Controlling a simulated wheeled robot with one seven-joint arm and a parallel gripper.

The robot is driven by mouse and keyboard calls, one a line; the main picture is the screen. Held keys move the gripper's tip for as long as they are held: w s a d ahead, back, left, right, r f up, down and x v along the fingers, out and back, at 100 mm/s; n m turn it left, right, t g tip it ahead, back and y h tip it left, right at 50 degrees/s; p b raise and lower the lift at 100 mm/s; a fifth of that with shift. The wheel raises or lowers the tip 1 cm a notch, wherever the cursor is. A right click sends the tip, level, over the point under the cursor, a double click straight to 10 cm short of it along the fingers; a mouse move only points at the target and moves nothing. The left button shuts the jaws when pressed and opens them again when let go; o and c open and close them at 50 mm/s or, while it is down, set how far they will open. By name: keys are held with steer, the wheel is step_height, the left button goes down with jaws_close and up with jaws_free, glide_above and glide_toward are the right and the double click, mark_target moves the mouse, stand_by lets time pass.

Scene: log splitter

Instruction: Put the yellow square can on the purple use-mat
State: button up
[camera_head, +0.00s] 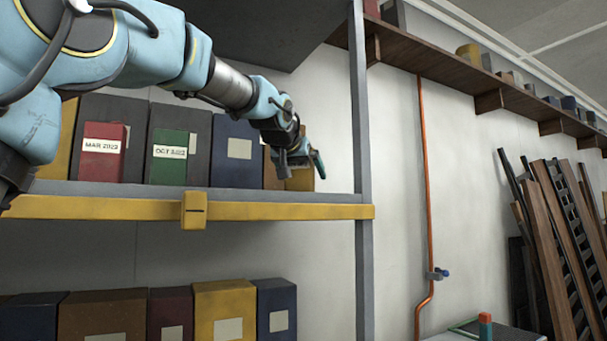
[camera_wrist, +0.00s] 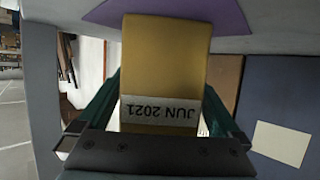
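The yellow square can (camera_wrist: 165,55) stands between my gripper's teal fingers in the wrist view, with a white "JUN 2021" label upside down in the picture. My gripper (camera_wrist: 162,92) appears shut on it, a finger against each side. The purple use-mat (camera_wrist: 228,20) shows at the can's base end; whether the can touches it I cannot tell. In the head view my gripper (camera_head: 300,160) is at the right end of the upper shelf, partly hiding the yellow can (camera_head: 302,180). The mat is not visible there.
The upper shelf (camera_head: 270,197) has a yellow front rail. A blue box (camera_head: 236,170) stands left of the can, with a brown object between. A grey upright post (camera_head: 362,120) is close on the right. More boxes fill the lower shelf.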

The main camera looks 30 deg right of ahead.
steer(key=shift+r, duration=0.1)
steer(key=shift+s+a+r, duration=0.1)
steer(key=b+v, duration=0.4)
steer(key=v, duration=0.7)
steer(key=shift+s+a, duration=0.2)
steer(key=shift+a, duration=0.1)
steer(key=shift+s, duration=0.1)
